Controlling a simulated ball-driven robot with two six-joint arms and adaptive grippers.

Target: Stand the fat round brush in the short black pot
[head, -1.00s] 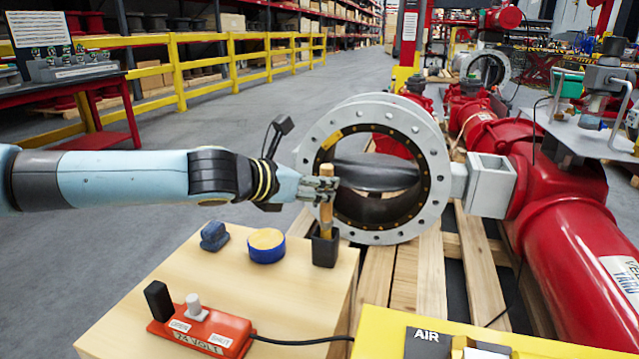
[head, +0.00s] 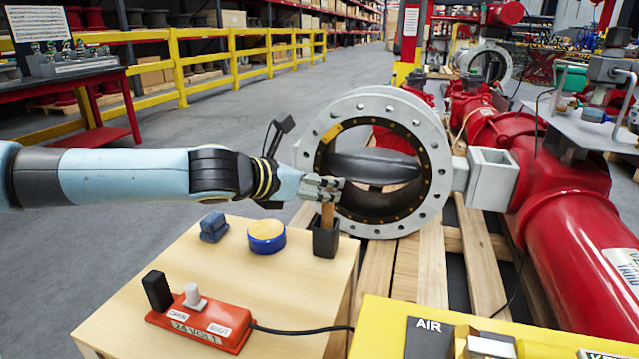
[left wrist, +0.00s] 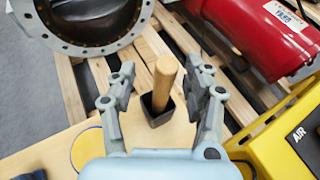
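The short black pot (head: 325,240) stands at the right back corner of the light wooden table top. The brush's wooden handle (head: 328,214) stands up out of it; its lower end is hidden inside the pot. In the left wrist view, the round handle (left wrist: 163,82) leans slightly inside the pot (left wrist: 155,112). My left gripper (head: 328,187) is at the handle's upper part. In the left wrist view its fingers (left wrist: 163,84) are spread on either side of the handle, with gaps. My right gripper is not in view.
A blue tin with a yellow top (head: 266,237) and a dark blue block (head: 213,227) are left of the pot. A red switch box (head: 200,324) with a cable sits at the front. A large flanged valve ring (head: 440,160) stands close behind the pot.

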